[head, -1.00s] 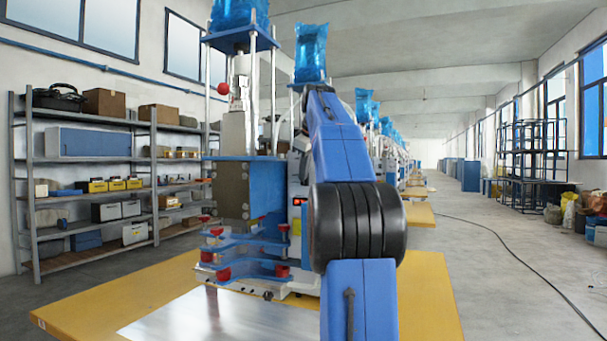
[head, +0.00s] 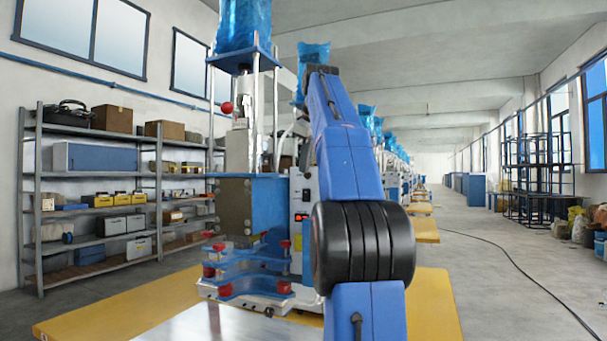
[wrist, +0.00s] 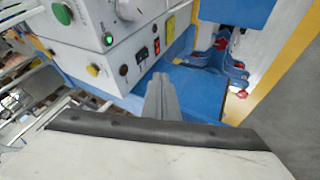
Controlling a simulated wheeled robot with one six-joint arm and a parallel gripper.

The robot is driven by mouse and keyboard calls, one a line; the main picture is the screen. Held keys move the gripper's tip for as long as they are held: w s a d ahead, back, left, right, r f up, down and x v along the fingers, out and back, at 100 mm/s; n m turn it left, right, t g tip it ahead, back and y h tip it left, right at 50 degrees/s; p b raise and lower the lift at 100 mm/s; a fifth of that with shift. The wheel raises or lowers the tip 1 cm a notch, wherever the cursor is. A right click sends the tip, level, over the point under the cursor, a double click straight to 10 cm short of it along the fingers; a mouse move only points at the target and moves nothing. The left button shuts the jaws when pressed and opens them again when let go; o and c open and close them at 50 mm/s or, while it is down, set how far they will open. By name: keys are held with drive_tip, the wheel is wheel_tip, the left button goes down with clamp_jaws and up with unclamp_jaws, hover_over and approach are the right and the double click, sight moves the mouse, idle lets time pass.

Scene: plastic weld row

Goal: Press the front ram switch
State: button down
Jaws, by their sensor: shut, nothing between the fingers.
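The front machine's white control box (head: 303,190) stands behind my blue arm in the head view. In the wrist view its panel (wrist: 120,55) fills the upper left, tilted. It carries two small rocker switches, one (wrist: 142,54) left of the other (wrist: 157,46). Which one is the ram switch I cannot tell. A black knob (wrist: 124,69), a lit green lamp (wrist: 108,40), a green button (wrist: 62,13) and a yellow button (wrist: 92,70) sit around them. My gripper (wrist: 160,80) is shut and empty, its tips just below the switches in the picture. Contact cannot be told. The arm hides it in the head view.
The machine's blue lower fixture with red knobs (wrist: 222,42) is right of the gripper in the wrist view. Shelves (head: 45,175) line the left wall.

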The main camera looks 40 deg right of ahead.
sight(305, 192)
drive_tip(key=shift+s+a+r, duration=0.1)
drive_tip(key=shift+s+r, duration=0.1)
idle(0.3)
drive_tip(key=shift+a+f, duration=0.2)
drive_tip(key=shift+f, duration=0.45)
drive_tip(key=shift+f, duration=0.1)
drive_tip(key=x, duration=0.3)
drive_tip(key=d+x, duration=0.1)
drive_tip(key=x, duration=0.3)
drive_tip(key=d+x, duration=0.1)
drive_tip(key=x, duration=0.3)
drive_tip(key=shift+w+r, duration=0.1)
drive_tip(key=shift+r, duration=0.2)
drive_tip(key=shift+w+d, duration=0.3)
drive_tip(key=shift+d, duration=0.35)
